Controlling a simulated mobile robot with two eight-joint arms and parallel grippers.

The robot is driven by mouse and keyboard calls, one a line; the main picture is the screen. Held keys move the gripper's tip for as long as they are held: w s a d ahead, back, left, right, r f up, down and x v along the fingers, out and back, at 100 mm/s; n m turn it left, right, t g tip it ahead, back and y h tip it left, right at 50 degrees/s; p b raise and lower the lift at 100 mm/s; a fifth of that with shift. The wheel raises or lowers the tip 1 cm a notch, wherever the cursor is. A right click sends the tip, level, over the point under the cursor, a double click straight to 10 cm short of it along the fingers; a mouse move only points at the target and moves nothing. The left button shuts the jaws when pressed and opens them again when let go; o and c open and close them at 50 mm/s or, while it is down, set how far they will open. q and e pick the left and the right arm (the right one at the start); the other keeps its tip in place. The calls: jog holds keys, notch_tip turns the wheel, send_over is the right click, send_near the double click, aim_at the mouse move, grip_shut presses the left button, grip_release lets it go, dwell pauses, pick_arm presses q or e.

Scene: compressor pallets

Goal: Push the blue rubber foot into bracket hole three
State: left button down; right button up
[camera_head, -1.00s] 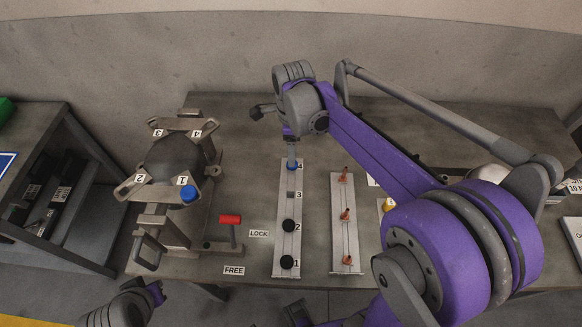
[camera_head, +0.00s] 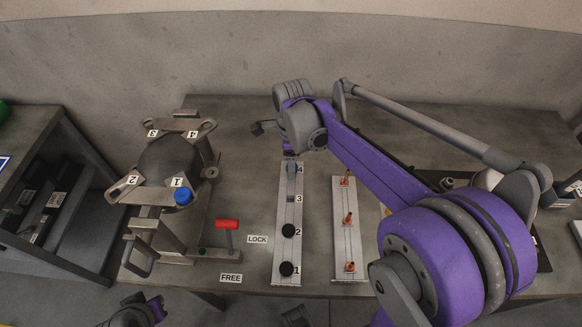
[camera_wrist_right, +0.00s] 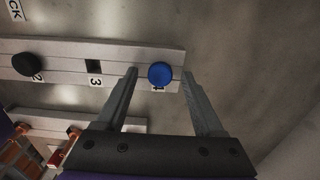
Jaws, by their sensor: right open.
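A blue rubber foot (camera_wrist_right: 160,73) sits at slot 4 of the foot rail (camera_head: 285,258). My right gripper (camera_wrist_right: 159,74) is open, with one finger on each side of this foot; I cannot tell whether they touch it. The bracket (camera_head: 208,127) on the left holds a dark round compressor (camera_head: 168,160) and has arms labelled 1 to 4. Another blue foot (camera_head: 183,197) is at arm 1. Arm 3 is at the back left, with no foot seen there.
Black feet (camera_head: 288,231) sit at slots 1 and 2; slot 3 (camera_wrist_right: 93,67) shows an empty square hole. A second rail (camera_head: 347,245) with orange-brown pins stands to the right. A red-handled lever (camera_head: 227,225) is beside the bracket, near the LOCK and FREE labels.

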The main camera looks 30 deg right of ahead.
dwell(0.6)
grip_shut()
dwell(1.2)
jog(key=shift+r, duration=0.15)
jog(key=shift+r+p, duration=1.9)
jog(key=shift+r, duration=1)
jog(key=shift+f, duration=0.1)
